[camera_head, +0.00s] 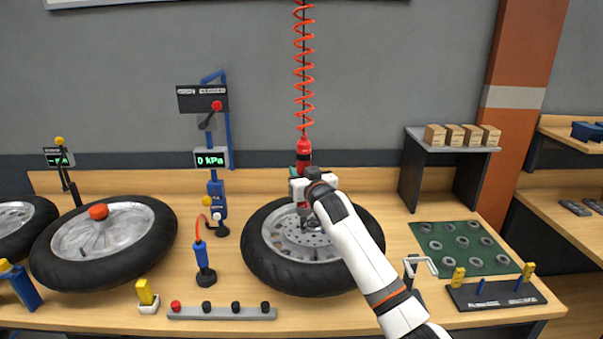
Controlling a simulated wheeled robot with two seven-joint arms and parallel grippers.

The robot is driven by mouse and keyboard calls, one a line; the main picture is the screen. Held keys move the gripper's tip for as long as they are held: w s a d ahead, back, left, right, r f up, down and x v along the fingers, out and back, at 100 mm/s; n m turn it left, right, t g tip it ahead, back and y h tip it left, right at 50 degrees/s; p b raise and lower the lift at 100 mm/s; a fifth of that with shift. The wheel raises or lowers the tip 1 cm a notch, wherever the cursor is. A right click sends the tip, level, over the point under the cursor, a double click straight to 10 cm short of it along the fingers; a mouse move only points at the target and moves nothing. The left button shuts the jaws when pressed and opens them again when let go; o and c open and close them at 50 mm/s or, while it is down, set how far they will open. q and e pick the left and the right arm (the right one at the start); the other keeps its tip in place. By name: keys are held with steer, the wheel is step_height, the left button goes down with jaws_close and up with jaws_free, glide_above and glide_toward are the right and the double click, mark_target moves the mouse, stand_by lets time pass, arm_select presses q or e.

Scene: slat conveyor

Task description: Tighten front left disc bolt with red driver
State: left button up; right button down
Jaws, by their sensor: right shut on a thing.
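The red driver (304,150) hangs upright from a coiled orange cord (304,65) above a wheel (268,268) lying flat on the bench. My right gripper (303,190) is shut on the red driver, over the wheel's hub. The brake disc (310,240) lies at the wheel's middle, partly hidden by my right arm and gripper. The disc bolts are too small and too covered to tell apart. I cannot tell whether the driver's tip touches a bolt. My left gripper is not in view.
Another wheel with a red knob (98,212) lies at left. A gauge stand reading 0 kPa (211,158) and a blue tool (202,260) stand left of the middle wheel. A green mat with rings (463,250) and a dark tool block (495,295) are at right.

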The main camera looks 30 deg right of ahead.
steer(key=shift+f+b, duration=0.35)
steer(key=shift+f, duration=0.5)
stand_by(0.7)
steer(key=shift+f, duration=0.1)
stand_by(0.4)
steer(key=shift+p, duration=0.35)
steer(key=shift+r, duration=0.2)
